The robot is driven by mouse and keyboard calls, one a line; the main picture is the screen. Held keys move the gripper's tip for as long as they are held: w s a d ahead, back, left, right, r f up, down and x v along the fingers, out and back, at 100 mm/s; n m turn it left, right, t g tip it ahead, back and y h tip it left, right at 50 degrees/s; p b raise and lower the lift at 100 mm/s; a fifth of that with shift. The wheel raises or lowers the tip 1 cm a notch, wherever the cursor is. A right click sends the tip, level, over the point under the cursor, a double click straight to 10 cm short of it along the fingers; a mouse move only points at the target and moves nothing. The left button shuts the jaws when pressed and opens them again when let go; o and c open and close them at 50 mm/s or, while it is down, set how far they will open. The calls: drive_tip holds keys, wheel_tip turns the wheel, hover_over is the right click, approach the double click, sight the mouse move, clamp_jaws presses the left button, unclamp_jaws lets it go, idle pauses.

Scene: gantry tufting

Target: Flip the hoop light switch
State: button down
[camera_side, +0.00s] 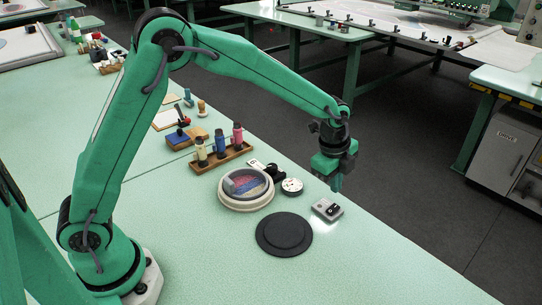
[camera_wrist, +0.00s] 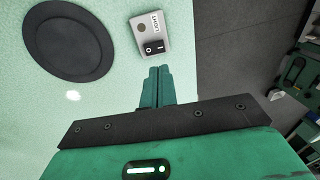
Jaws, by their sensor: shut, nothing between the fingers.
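The hoop light switch is a small light-grey box near the table edge, seen in the side view (camera_side: 327,209). In the wrist view the switch box (camera_wrist: 147,30) carries the word LIGHT, a round brown spot and a black rocker (camera_wrist: 155,48) marked O and I. My gripper (camera_side: 337,188) points down in the side view, just above and behind the box. In the wrist view my gripper (camera_wrist: 159,70) has its green fingers together and empty, their tips just below the rocker, apart from it in the picture. I cannot tell the height gap.
A black round disc (camera_side: 284,235) lies left of the switch. Behind it are a round hoop (camera_side: 246,188) with coloured work, a small white round piece (camera_side: 292,187) and a wooden rack (camera_side: 222,157) of thread spools. The table's right edge (camera_side: 400,248) is close; the front is clear.

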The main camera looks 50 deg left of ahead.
sight(336, 207)
drive_tip(key=shift+w+f, duration=0.2)
drive_tip(key=shift+f, duration=0.9)
drive_tip(key=shift+w+f, duration=0.25)
drive_tip(key=shift+f, duration=0.9)
drive_tip(key=shift+w+f, duration=0.2)
drive_tip(key=shift+f, duration=0.9)
